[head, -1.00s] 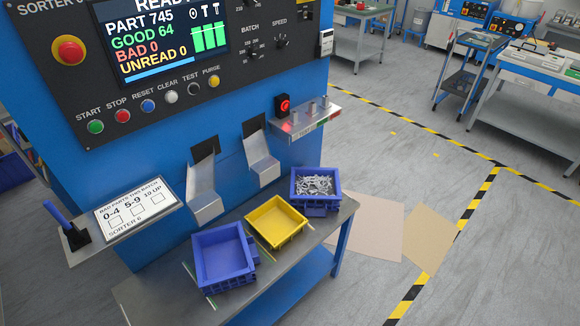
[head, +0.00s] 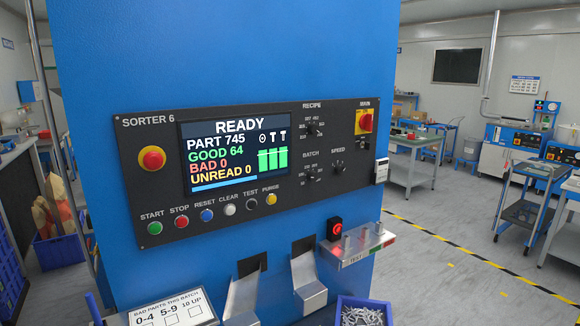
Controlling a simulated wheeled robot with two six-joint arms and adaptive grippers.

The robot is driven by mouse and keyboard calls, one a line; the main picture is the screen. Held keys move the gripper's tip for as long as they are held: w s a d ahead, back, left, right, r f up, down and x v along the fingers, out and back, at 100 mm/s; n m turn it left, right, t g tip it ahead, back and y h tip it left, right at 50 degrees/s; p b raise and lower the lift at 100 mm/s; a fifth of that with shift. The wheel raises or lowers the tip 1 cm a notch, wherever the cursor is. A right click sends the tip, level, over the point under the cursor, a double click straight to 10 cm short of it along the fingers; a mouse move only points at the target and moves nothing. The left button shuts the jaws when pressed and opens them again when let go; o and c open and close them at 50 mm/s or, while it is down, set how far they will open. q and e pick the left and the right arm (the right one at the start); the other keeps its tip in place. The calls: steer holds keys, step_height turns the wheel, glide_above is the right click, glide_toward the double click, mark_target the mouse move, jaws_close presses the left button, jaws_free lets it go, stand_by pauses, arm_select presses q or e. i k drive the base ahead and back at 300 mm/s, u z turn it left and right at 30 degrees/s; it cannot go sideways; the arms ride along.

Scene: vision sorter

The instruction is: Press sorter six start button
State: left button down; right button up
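The blue sorter cabinet (head: 225,60) fills the middle of the head view, with its dark control panel (head: 290,125) labelled SORTER 6. The green START button (head: 155,228) is the leftmost of the lower button row, beside the red STOP button (head: 181,221). The screen (head: 235,155) reads READY, PART 745, GOOD 64, BAD 0, UNREAD 0. A large red emergency button on a yellow ring (head: 152,158) sits above START. Neither of my grippers shows in the head view.
Two metal chutes (head: 308,280) and a small shelf with a red-lit device (head: 335,229) stick out below the panel. A blue bin of metal parts (head: 361,312) and a sign board (head: 170,309) stand lower. Open floor lies to the right.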

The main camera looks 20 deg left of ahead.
mark_target(155, 230)
steer(key=u, duration=1.6)
